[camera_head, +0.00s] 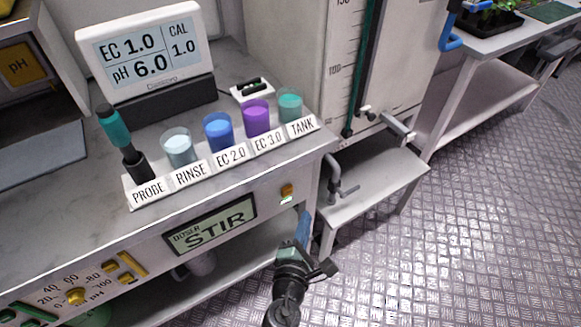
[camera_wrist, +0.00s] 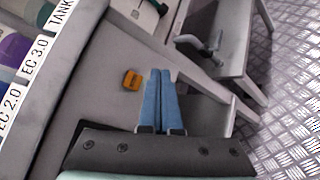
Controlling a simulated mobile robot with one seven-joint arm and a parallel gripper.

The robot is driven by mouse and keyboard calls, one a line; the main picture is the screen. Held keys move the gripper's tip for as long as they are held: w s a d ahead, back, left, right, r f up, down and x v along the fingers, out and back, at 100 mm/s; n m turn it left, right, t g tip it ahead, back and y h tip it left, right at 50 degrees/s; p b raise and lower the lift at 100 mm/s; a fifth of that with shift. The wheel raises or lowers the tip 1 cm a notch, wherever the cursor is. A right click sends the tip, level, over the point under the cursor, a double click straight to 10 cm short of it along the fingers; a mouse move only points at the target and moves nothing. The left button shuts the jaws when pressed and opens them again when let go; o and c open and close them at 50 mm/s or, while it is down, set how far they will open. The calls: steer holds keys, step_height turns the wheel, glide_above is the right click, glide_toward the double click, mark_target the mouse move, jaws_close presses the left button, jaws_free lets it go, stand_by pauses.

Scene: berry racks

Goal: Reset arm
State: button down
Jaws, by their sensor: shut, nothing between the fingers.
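My gripper (camera_wrist: 160,74) is shut and empty, its two blue fingers side by side in the wrist view. In the head view my gripper (camera_head: 303,222) is in front of the counter's right front corner. The doser display (camera_head: 210,225) on the counter front reads STIR.
A labelled rack (camera_head: 148,196) on the counter holds a probe and cups marked RINSE, EC 2.0, EC 3.0 and TANK. A meter (camera_head: 140,50) stands behind it. A small shelf with a tap (camera_head: 375,190) is right of the counter. The floor (camera_head: 470,230) at right is clear.

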steer(key=w+d+r+m+t+h, duration=0.1)
steer(key=w+d+r+m+t, duration=0.15)
steer(key=r+m, duration=0.95)
steer(key=w+d+r+m+t+h, duration=0.1)
steer(key=w+r+m+t+h, duration=0.15)
steer(key=r, duration=1.95)
steer(key=s+r+m+t+y, duration=0.1)
steer(key=s+r+m+t, duration=0.15)
steer(key=r, duration=0.65)
steer(key=s+r+m+t, duration=0.1)
steer(key=s+r+m, duration=0.2)
steer(key=r, duration=0.6)
steer(key=s+a+r+m+t+y, duration=0.1)
steer(key=s+a+r+t+y, duration=0.15)
steer(key=s+r, duration=0.45)
steer(key=s+a+r+m+t+y, duration=0.1)
steer(key=s+r+m+t+y, duration=0.15)
steer(key=s+r, duration=0.4)
step_height(320, 180, up, 14)
steer(key=w+g+p, duration=0.1)
steer(key=p, duration=1.4)
steer(key=shift+w+n, duration=0.35)
steer(key=shift+a, duration=0.3)
